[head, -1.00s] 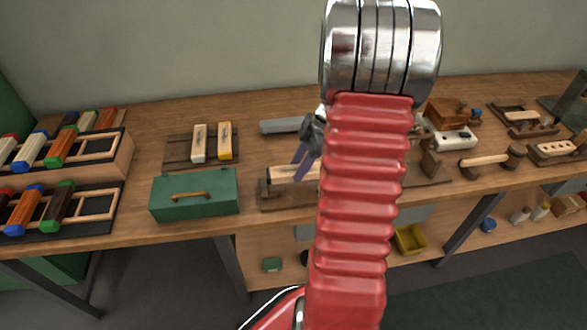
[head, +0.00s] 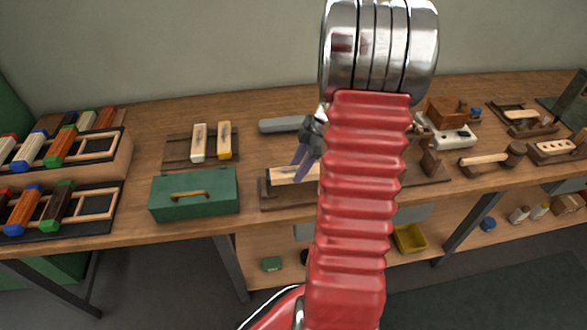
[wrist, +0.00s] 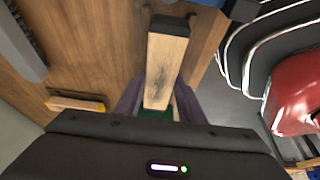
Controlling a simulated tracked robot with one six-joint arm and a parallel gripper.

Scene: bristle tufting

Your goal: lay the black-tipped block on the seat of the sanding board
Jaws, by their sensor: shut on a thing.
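The black-tipped block is pale wood and lies between my fingers in the wrist view (wrist: 166,65), its black end pointing away from the gripper. My gripper (wrist: 158,95) is shut on it. In the head view the block's pale side (head: 290,174) shows near the purple fingers of my gripper (head: 302,168), and my red arm hides its right end. A brown wooden board (head: 288,198), seemingly the sanding board, is directly below the block; my arm hides its middle. I cannot tell whether the block touches it.
A green toolbox (head: 194,194) stands to the left. Behind it a rack holds a white-tipped block (head: 198,143) and a yellow-tipped block (head: 225,140). A grey bar (head: 283,125) lies behind the board.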

